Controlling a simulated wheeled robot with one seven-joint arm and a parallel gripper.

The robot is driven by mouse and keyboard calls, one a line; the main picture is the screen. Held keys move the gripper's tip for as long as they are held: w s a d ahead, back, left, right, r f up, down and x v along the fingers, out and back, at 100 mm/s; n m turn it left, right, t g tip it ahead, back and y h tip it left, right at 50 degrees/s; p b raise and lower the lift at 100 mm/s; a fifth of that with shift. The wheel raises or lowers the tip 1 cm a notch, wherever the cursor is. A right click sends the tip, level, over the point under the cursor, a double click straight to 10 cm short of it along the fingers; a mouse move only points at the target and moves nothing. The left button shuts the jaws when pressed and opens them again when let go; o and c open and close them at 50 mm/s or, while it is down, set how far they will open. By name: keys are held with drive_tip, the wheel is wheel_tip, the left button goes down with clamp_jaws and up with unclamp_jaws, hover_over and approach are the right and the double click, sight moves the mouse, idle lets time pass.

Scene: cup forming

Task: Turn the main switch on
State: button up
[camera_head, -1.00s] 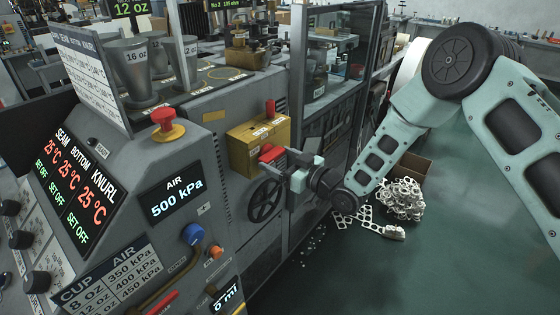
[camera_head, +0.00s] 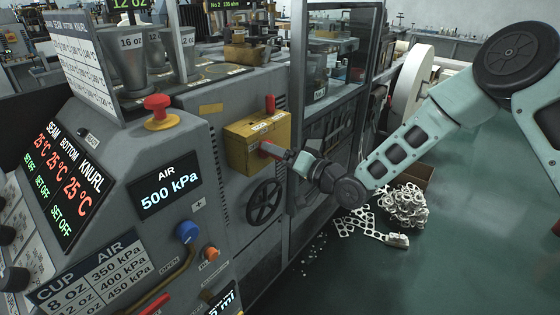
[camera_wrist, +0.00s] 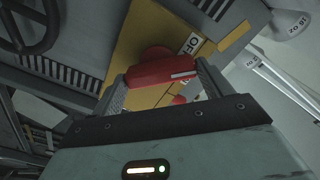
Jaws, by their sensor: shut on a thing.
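The main switch is a yellow box (camera_head: 240,146) on the side of the grey machine, with a red handle (camera_head: 268,150) on its front. My gripper (camera_head: 280,154) is at the handle, facing the box. In the wrist view the red handle (camera_wrist: 163,71) lies crosswise between my two fingers (camera_wrist: 162,86), and the gripper is shut on it. A white label (camera_wrist: 191,44) beside the handle on the yellow face seems to read OFF. In the head view the gripper's wrist hides part of the fingers.
A black handwheel (camera_head: 264,202) sits just below the box. A red mushroom button (camera_head: 159,108) is on the panel to the left. A glazed cabinet frame (camera_head: 300,110) stands right behind the gripper. White scrap (camera_head: 405,205) lies on the floor.

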drive_tip(key=shift+d+m+b, duration=0.1)
drive_tip(key=shift+m+b, duration=0.95)
drive_tip(key=shift+m, duration=3.15)
drive_tip(key=o, duration=1)
drive_tip(key=b+v, duration=0.3)
drive_tip(key=v, duration=1.4)
drive_tip(key=shift+s+d+f, duration=0.1)
drive_tip(key=shift+s, duration=0.05)
